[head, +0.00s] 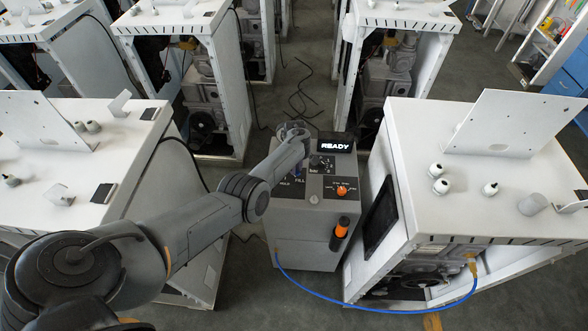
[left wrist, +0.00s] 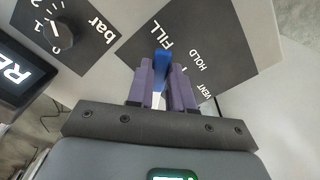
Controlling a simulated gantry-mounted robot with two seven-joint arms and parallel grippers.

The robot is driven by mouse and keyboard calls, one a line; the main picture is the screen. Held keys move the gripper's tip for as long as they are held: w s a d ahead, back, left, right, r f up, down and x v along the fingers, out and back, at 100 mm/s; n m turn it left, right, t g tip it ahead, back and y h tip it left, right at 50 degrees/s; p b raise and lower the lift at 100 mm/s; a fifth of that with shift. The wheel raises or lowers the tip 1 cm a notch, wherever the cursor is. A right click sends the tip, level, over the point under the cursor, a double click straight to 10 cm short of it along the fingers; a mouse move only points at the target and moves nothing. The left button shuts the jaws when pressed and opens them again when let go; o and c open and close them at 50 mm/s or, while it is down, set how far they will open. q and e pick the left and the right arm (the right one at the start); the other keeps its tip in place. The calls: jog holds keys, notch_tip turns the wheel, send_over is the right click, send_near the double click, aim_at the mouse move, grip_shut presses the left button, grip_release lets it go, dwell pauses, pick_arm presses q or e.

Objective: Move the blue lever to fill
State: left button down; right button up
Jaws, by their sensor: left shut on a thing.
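The blue lever (left wrist: 161,60) shows in the left wrist view between the two purple fingers of my left gripper (left wrist: 162,74). The fingers are shut on it, and its blue end sticks out beyond them close to the FILL label (left wrist: 174,35). The HOLD and VENT labels are farther right on the dark plate (left wrist: 192,45). In the head view my left gripper (head: 297,167) is at the upper left of the grey dispenser panel (head: 318,205), and my arm hides most of the lever there. My right gripper is not in view.
The panel has a lit READY display (head: 335,146), a black bar knob (head: 321,162) and an orange knob (head: 342,190). An orange-tipped handle (head: 340,232) hangs on the front. A blue hose (head: 390,311) runs to the right white cabinet (head: 400,215). White cabinets flank the dispenser closely.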

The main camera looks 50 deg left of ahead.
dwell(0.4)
pick_arm(q)
jog(key=c, duration=1)
grip_release()
jog(key=shift+r+p, duration=0.3)
jog(key=shift+r, duration=0.25)
notch_tip(320, 180, up, 10)
jog(key=p, duration=0.3)
jog(key=shift+f, duration=0.15)
